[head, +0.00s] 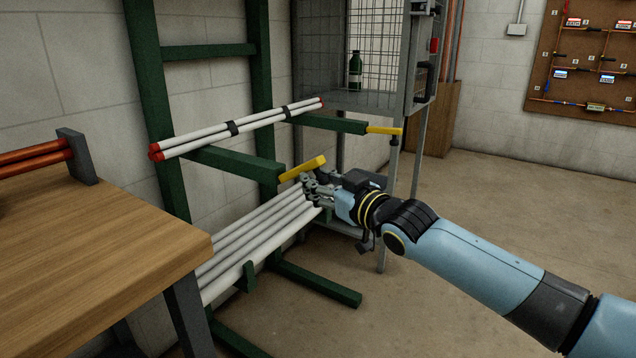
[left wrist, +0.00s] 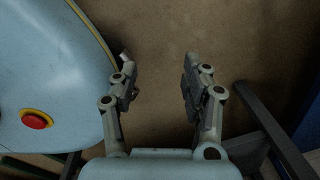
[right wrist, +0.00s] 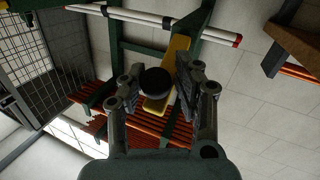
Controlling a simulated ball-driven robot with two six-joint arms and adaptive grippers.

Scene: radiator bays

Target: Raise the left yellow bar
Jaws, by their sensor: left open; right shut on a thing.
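The left yellow bar (head: 303,168) sits at the outer end of the left green rack arm (head: 235,163). In the head view it slants, its right end higher than its left. My right gripper (head: 318,188) is at the bar's near side. In the right wrist view the yellow bar (right wrist: 180,62) runs between the fingers of my right gripper (right wrist: 158,88), which is shut on it; a round black part hides some of it. The other yellow bar (head: 384,130) lies about level at the end of the right green arm (head: 335,123). My left gripper (left wrist: 158,78) is open and empty.
White pipes with red ends (head: 258,124) rest across both green arms, bound by black straps. More white pipes (head: 250,240) lie lower. A wooden table (head: 80,250) stands at left, a wire cage (head: 325,60) behind. The floor at right is clear.

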